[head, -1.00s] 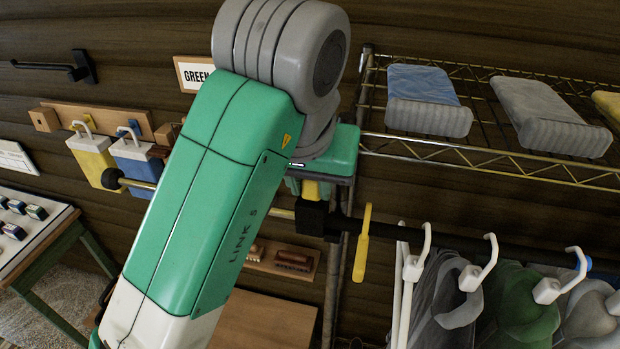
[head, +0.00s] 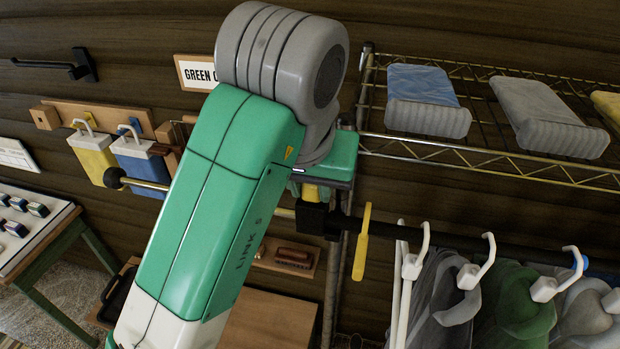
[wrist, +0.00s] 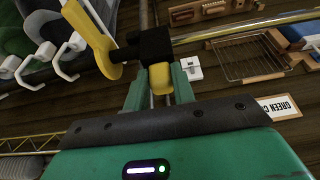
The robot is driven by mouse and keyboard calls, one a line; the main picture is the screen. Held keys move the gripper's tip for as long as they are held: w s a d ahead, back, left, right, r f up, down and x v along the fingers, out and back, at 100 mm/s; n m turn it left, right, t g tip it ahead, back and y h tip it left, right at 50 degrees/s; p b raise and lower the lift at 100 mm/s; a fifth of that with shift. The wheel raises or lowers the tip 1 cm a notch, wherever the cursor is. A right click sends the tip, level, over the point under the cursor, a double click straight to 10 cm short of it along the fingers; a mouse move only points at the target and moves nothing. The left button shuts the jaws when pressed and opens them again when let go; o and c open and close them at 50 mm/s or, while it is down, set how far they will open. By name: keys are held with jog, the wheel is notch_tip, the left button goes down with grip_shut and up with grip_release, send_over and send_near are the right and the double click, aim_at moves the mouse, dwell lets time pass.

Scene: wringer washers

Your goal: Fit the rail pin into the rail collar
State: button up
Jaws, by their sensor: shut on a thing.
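My gripper (wrist: 160,96) is shut on a yellow grip (wrist: 160,77), which also shows in the head view (head: 310,192). The grip joins a black block (head: 312,217), also in the wrist view (wrist: 155,46); I take this held piece as the rail pin. A short dark shaft runs from the block to a yellow upright plate (head: 362,240), seen larger in the wrist view (wrist: 92,38). The plate is at the near end of the black clothes rail (head: 458,242) and may be the rail collar. Whether the shaft tip is inside it cannot be told.
White hangers (head: 478,262) with garments hang along the rail. A wire shelf (head: 490,165) with folded cloths is above. A brass rod (head: 150,186) runs left past yellow and blue containers (head: 95,158). A wire basket (wrist: 250,60) shows in the wrist view.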

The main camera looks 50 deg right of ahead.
jog(key=shift+f, duration=0.2)
jog(key=o, duration=1.5)
jog(key=shift+r, duration=0.15)
jog(key=p+v, duration=0.5)
jog(key=v, duration=0.2)
jog(key=shift+p, duration=0.3)
